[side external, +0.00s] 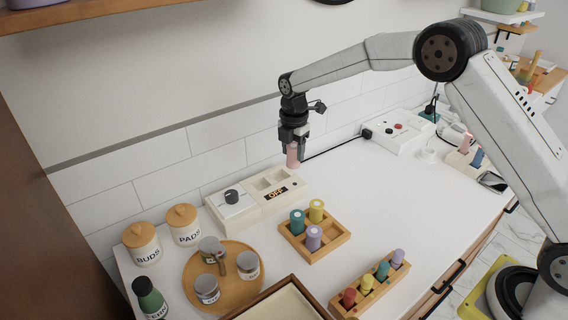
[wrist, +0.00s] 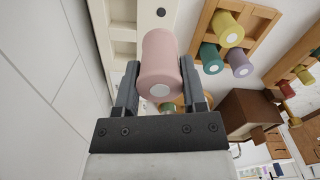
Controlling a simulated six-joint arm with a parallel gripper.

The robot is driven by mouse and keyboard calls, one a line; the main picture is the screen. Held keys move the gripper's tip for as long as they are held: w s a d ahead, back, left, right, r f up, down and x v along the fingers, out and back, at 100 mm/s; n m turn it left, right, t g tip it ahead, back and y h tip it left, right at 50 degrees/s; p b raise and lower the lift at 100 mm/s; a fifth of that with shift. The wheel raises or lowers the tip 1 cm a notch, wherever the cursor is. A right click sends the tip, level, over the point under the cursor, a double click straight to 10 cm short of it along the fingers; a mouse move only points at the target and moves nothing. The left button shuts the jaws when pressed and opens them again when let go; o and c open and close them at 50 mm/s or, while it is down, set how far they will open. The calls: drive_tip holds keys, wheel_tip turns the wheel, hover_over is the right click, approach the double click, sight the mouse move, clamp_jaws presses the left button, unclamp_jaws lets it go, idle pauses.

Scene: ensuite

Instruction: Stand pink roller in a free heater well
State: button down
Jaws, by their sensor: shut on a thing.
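The pink roller (side external: 293,160) is held upright between the fingers of my gripper (side external: 293,143), above the far right end of the heater. In the wrist view the roller (wrist: 158,62) sits between both fingers of my gripper (wrist: 160,78). The cream heater (side external: 241,212) stands against the tiled wall, with a black knob on its left part and a display reading OFF. Its visible wells (side external: 263,184) look empty; part of the well area is near or behind the roller. The heater also shows in the wrist view (wrist: 122,47), partly hidden by the roller and a finger.
A wooden tray (side external: 319,250) with teal, yellow and lilac rollers stands in front of the heater. A wooden rack (side external: 373,293) with several colored rollers is nearer. A round tray (side external: 190,272) with jars lies left.

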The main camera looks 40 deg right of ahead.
hover_over(280, 168)
drive_tip(key=s+a, duration=0.2)
drive_tip(key=s, duration=0.1)
drive_tip(key=shift+f, duration=2.85)
drive_tip(key=shift+w, duration=0.1)
drive_tip(key=shift+w+f, duration=0.15)
drive_tip(key=shift+f, duration=1.6)
drive_tip(key=shift+f, duration=0.2)
drive_tip(key=shift+c, duration=0.8)
unclamp_jaws()
drive_tip(key=shift+r, duration=0.1)
